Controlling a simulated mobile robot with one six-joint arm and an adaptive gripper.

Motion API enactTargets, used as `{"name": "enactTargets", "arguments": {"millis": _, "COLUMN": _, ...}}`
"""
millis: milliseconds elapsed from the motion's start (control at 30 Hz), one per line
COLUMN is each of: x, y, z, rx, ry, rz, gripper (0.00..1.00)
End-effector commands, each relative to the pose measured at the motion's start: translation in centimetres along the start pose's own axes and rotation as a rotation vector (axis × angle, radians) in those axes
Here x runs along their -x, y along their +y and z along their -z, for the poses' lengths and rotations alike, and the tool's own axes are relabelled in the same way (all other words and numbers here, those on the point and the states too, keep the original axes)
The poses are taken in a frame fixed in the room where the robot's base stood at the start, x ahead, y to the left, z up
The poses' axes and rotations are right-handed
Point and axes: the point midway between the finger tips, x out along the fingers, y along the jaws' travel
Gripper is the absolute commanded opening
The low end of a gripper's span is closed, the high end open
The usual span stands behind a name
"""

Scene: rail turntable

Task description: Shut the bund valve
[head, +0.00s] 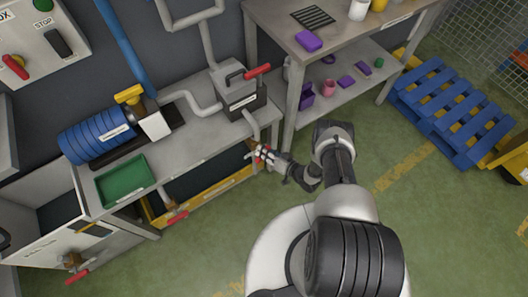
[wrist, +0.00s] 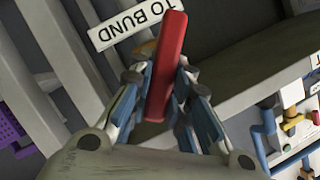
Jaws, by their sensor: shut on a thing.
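The bund valve's red lever handle (wrist: 171,45) stands upright and slightly tilted in the middle of the wrist view. A white label reading TO BUND (wrist: 132,25) shows upside down just behind it. My gripper (wrist: 160,85) is shut on the red handle, with a finger on each side. In the head view my gripper (head: 264,157) is at the right end of the grey bench, by the pipe that comes down there. The valve body is mostly hidden by the fingers.
Other red handles show on a lever (head: 257,71) above the bench and on low valves (head: 176,216) (head: 77,276). A green tray (head: 125,182) and blue motor (head: 97,136) sit on the bench (head: 195,150). A shelved table (head: 345,45) stands close right; green floor (head: 420,215) is open.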

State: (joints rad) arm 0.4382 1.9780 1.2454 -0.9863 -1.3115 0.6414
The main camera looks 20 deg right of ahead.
Motion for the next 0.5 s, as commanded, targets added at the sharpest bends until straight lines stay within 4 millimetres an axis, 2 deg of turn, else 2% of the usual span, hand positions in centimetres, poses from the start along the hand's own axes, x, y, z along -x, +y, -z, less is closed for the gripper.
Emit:
{"name": "enactTargets", "arguments": {"millis": 200, "x": 0.04, "y": 0.28, "z": -0.1, "rx": -0.133, "ry": 0.001, "rz": 0.054, "gripper": 0.0}}
{"name": "enactTargets", "arguments": {"millis": 500, "x": 0.02, "y": 0.43, "z": -0.14, "rx": -0.233, "ry": 0.0, "rz": 0.094, "gripper": 0.0}}
